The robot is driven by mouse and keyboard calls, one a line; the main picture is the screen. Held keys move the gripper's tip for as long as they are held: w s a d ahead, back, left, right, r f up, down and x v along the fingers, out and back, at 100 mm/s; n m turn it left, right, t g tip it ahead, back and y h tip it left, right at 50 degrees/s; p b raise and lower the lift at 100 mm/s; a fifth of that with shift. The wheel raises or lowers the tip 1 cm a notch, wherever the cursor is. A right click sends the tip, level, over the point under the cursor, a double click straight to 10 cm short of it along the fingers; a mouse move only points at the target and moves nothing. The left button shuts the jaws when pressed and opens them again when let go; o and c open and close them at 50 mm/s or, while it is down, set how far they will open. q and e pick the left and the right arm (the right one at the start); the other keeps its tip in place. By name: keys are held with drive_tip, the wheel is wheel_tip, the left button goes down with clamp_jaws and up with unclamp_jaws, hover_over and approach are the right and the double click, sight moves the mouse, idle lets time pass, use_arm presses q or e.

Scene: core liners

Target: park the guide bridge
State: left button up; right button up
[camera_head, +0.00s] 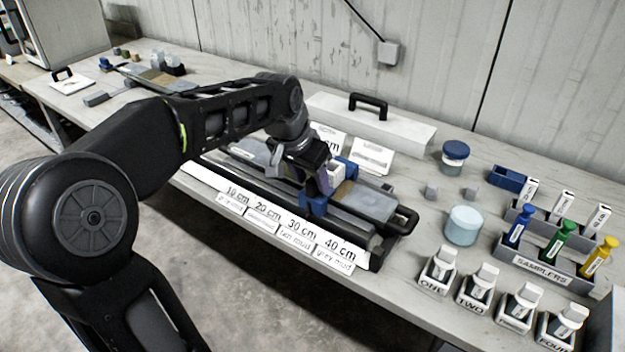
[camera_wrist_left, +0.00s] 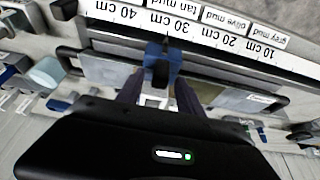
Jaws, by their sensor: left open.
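The guide bridge (camera_head: 316,206) is blue, with a white part (camera_head: 337,174) on top. It spans the core liner tray (camera_head: 392,226), near the 30 cm mark. In the left wrist view the bridge (camera_wrist_left: 164,62) shows just beyond the fingertips, close to the 30 cm mark. My left gripper (camera_head: 312,182) is over the tray at the bridge and hides part of it. In the left wrist view its two dark fingers (camera_wrist_left: 158,92) are apart, on either side of the bridge's near part. I cannot tell whether they touch it. My right gripper is not in view.
A scale strip with depth labels (camera_head: 290,228) runs along the tray's front. A white box with a black handle (camera_head: 370,125) stands behind. To the right are a pale jar (camera_head: 464,226), a blue-lidded jar (camera_head: 454,156), labelled vials (camera_head: 478,283) and the samplers rack (camera_head: 545,262).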

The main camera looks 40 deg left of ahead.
use_arm(q)
drive_tip(key=shift+w+f, duration=0.25)
drive_tip(key=shift+f, duration=0.4)
clamp_jaws()
idle(1.0)
